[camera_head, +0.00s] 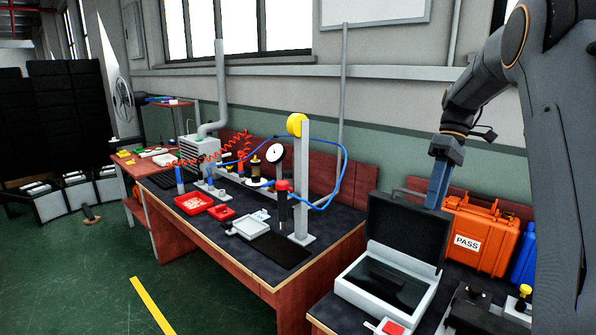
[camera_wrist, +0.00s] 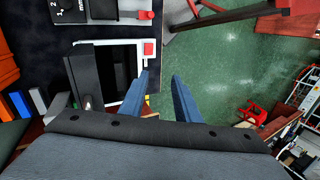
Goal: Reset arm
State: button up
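My gripper (camera_head: 437,187) hangs from my raised arm at the right of the head view, just behind the raised lid of an open case. Its two blue fingers show in the wrist view (camera_wrist: 161,82), spread apart with nothing between them. The open case (camera_head: 386,279) has a dark lid and a light rim, and stands on the near right table. In the wrist view the case (camera_wrist: 120,70) lies left of the fingers.
An orange PASS case (camera_head: 478,236) and a blue case (camera_head: 525,257) stand at the right. The long workbench (camera_head: 240,250) holds trays, a post and hoses. Green floor (camera_head: 90,270) is open at left.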

jog(key=s+a+f+m+t+h, duration=0.1)
jog(key=s+a+f+m, duration=0.1)
jog(key=s+a+f, duration=0.2)
jog(key=s+a+f+m+t+h, duration=0.1)
jog(key=s+a+f, duration=0.4)
jog(key=s, duration=0.6)
jog(key=s+a+f+m+t+h, duration=0.1)
jog(key=s+a+f+m+t, duration=0.2)
jog(key=s+a+f+m, duration=0.2)
jog(key=s, duration=0.3)
jog(key=shift+s+a+f, duration=0.25)
jog(key=shift+a, duration=0.15)
